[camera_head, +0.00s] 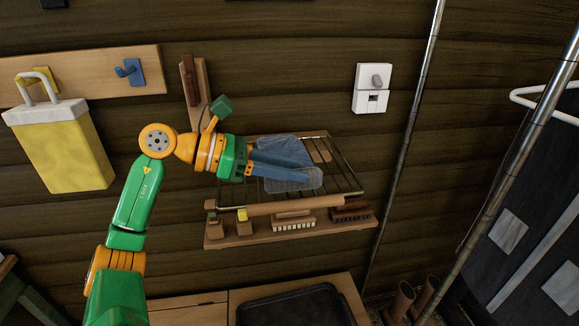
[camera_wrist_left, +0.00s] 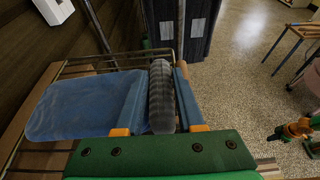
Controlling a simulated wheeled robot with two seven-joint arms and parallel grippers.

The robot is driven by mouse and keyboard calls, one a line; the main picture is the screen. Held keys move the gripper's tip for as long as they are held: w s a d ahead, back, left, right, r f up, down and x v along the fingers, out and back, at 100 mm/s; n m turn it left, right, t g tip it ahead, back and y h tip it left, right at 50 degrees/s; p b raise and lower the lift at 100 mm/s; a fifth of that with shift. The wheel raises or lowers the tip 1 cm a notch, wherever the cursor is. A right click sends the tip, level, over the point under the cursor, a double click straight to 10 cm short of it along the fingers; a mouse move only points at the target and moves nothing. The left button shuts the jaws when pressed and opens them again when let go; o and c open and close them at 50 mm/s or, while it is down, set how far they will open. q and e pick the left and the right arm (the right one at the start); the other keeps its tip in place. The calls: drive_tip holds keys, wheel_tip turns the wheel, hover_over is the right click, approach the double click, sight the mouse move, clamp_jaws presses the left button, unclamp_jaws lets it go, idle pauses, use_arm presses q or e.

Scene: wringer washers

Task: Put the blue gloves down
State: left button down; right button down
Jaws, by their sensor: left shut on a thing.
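The blue gloves (camera_head: 283,147) are at the wire rack (camera_head: 345,181) on the wall, seen from above in the head view. In the left wrist view one broad, flat blue part (camera_wrist_left: 75,108) spreads left of the fingers over the rack. A grey, ribbed part (camera_wrist_left: 162,95) stands between the fingers. My left gripper (camera_head: 304,169), also in the left wrist view (camera_wrist_left: 160,72), is shut on the gloves, with one blue finger on each side of the ribbed part. I cannot tell whether the gloves rest on the rack wires.
A white switch (camera_head: 372,88) is on the wall to the right. A metal pole (camera_head: 404,140) stands right of the rack. A yellow bag (camera_head: 62,150) hangs at left.

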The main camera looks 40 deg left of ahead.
use_arm(q)
drive_tip(key=c, duration=1)
unclamp_jaws()
drive_tip(key=shift+f, duration=0.15)
drive_tip(key=o, duration=0.5)
drive_tip(key=shift+a, duration=0.1)
drive_tip(key=shift+r, duration=0.25)
drive_tip(key=b+v, duration=0.3)
drive_tip(key=v, duration=0.1)
drive_tip(key=shift+s+a+f, duration=0.1)
drive_tip(key=shift+a+f, duration=0.05)
drive_tip(key=shift+f, duration=0.15)
drive_tip(key=v, duration=0.2)
drive_tip(key=b+v, duration=0.1)
drive_tip(key=v, duration=0.2)
drive_tip(key=b+v, duration=0.1)
drive_tip(key=v, duration=0.2)
drive_tip(key=shift+r, duration=0.3)
